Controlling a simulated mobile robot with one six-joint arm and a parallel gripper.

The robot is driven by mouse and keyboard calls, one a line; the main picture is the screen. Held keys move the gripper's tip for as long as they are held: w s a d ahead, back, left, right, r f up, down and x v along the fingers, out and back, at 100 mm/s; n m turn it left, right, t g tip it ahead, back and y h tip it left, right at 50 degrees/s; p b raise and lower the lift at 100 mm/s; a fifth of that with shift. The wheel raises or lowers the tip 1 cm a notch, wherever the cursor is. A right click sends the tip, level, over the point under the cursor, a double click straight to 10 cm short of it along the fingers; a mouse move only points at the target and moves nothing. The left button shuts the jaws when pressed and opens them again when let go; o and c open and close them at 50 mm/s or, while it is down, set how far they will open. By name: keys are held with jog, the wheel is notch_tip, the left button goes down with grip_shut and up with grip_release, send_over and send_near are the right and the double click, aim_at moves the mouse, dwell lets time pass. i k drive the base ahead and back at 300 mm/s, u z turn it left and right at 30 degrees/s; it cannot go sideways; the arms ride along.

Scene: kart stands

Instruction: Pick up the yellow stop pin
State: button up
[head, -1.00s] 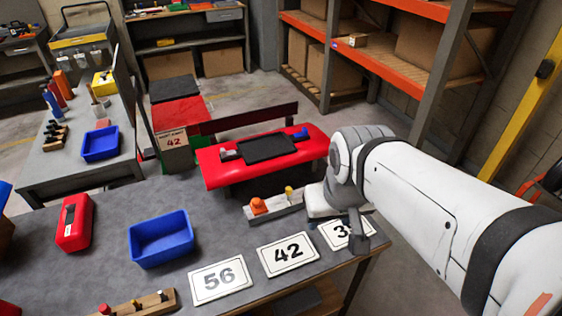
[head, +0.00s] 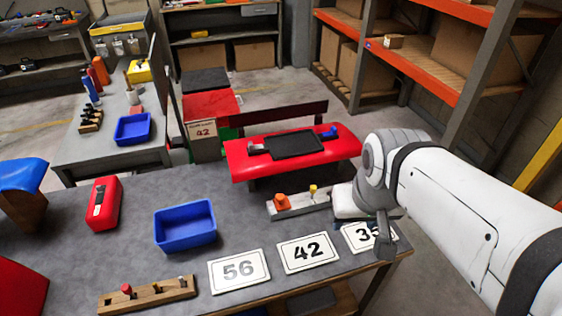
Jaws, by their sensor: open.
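The yellow stop pin (head: 313,190) stands upright in a pale grey block (head: 298,206) at the far edge of the grey table. An orange knob (head: 281,201) sits on the same block, to the pin's left. My gripper (head: 384,245) hangs at the right end of the block, over the number card that is partly covered. It is to the right of the pin, apart from it, and looks empty. Its fingers are small and partly hidden by my own arm.
Cards 56 (head: 239,271) and 42 (head: 307,253) lie along the table front. A blue bin (head: 185,226), a red case (head: 104,204) and a wooden peg rack (head: 148,296) stand left. A red bench with a black pad (head: 293,145) stands behind the block.

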aim_at(313, 191)
jog(key=k, duration=1.3)
jog(key=z, duration=0.6)
jog(key=i, duration=1.5)
jog(key=u, duration=0.55)
